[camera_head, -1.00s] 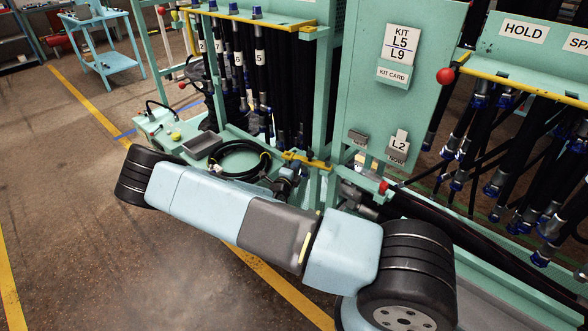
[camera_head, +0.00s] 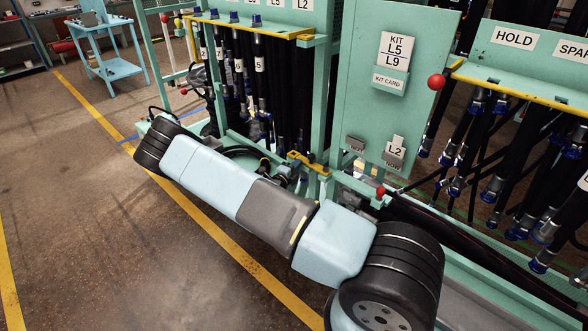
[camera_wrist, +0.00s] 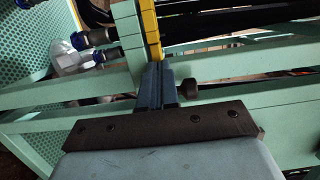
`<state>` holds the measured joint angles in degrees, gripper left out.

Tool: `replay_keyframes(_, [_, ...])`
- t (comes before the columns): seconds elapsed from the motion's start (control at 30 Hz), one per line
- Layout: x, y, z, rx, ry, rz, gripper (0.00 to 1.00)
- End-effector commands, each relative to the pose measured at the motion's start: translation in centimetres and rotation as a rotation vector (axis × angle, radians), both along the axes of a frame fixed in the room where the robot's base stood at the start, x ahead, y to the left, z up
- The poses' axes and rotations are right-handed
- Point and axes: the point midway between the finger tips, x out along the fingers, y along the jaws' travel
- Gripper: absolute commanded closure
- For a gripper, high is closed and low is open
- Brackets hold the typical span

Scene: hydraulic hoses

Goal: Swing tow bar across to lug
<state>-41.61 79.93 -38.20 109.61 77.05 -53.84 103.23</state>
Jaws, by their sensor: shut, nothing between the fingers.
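My gripper (camera_wrist: 157,80) shows in the wrist view with its dark fingers shut and nothing between them. A yellow bar (camera_wrist: 149,32), which may be the tow bar, runs up from just beyond the fingertips. Whether they touch it I cannot tell. In the head view a short yellow bar (camera_head: 308,160) lies across the foot of the green rack, just behind my arm. My forearm hides most of the gripper there. I cannot make out the lug for certain.
A dark round knob (camera_wrist: 188,88) sits right of the fingers, and green rails cross behind them. Hose fittings (camera_wrist: 95,38) are at upper left. A kit panel (camera_head: 400,110) and hanging hoses (camera_head: 490,150) stand right of the arm. Open floor (camera_head: 110,250) lies left.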

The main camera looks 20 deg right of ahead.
Motion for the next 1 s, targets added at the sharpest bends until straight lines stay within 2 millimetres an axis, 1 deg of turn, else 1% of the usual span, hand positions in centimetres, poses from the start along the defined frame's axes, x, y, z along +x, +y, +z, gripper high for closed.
replay_keyframes(0.37, [0.4,-0.5,0.3,-0.004,-0.006,-0.001,1.0])
replay_keyframes(0.53, [0.1,0.1,0.4,-0.003,-0.007,-0.002,1.0])
replay_keyframes(0.77, [-1.3,2.9,0.1,0.001,-0.003,-0.01,1.0])
replay_keyframes(1.0, [-3.7,7.3,0.0,0.001,-0.001,-0.009,1.0])
